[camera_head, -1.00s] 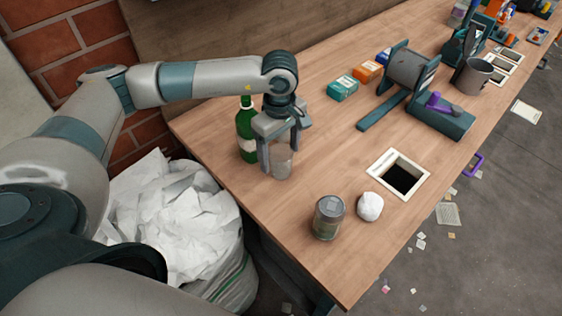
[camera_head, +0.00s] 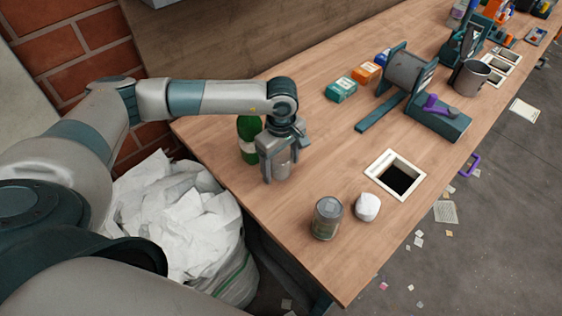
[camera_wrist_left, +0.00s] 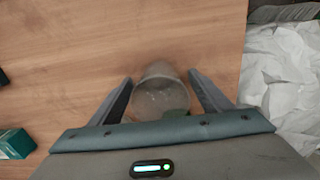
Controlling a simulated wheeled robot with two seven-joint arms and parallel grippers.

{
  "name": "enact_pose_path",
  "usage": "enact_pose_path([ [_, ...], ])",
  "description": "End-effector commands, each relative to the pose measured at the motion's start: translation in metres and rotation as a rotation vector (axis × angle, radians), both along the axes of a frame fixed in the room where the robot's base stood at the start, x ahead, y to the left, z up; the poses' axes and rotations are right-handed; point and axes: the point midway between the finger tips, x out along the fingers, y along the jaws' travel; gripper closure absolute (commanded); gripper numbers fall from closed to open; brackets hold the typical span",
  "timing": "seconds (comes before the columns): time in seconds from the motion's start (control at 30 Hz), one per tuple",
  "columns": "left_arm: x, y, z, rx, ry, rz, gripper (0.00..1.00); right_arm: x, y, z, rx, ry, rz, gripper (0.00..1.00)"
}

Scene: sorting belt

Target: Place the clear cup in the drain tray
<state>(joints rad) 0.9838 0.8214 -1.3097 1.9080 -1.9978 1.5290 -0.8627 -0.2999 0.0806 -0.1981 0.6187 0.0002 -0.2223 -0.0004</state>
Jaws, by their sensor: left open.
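The clear cup (camera_head: 281,166) stands on the wooden table near its left end, partly hidden by my left gripper. My left gripper (camera_head: 279,174) points down with its fingers on either side of the cup. In the left wrist view the cup (camera_wrist_left: 160,88) sits between the open fingers (camera_wrist_left: 160,88), with a gap visible on each side. I cannot clearly identify a drain tray in these views. My right gripper is not in view.
A green bottle (camera_head: 248,140) stands close behind my left gripper. A can (camera_head: 326,218) and a white lump (camera_head: 367,207) are nearer the front edge. A white-framed opening (camera_head: 405,160) lies to the right. A sack of paper (camera_head: 185,220) stands left of the table.

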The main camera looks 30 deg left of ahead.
Motion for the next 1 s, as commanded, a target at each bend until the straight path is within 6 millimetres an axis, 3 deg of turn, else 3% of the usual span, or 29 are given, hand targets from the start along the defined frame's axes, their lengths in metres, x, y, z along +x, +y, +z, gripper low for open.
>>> enact_pose_path([
  [0.53, 0.0002, 0.0, -0.0034, 0.0, -0.001, 0.0, 0.28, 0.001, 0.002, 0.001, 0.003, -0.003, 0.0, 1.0],
  [0.7, 0.0002, 0.0, -0.0033, 0.0, -0.001, 0.0, 0.69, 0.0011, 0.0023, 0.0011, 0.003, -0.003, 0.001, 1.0],
  [0.8, 0.0002, 0.0, -0.0032, 0.0, -0.001, 0.0, 0.75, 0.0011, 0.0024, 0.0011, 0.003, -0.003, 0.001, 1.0],
  [1.0, 0.0003, 0.0, -0.003, 0.0, -0.001, 0.0, 0.75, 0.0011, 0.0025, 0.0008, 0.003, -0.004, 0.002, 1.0],
])
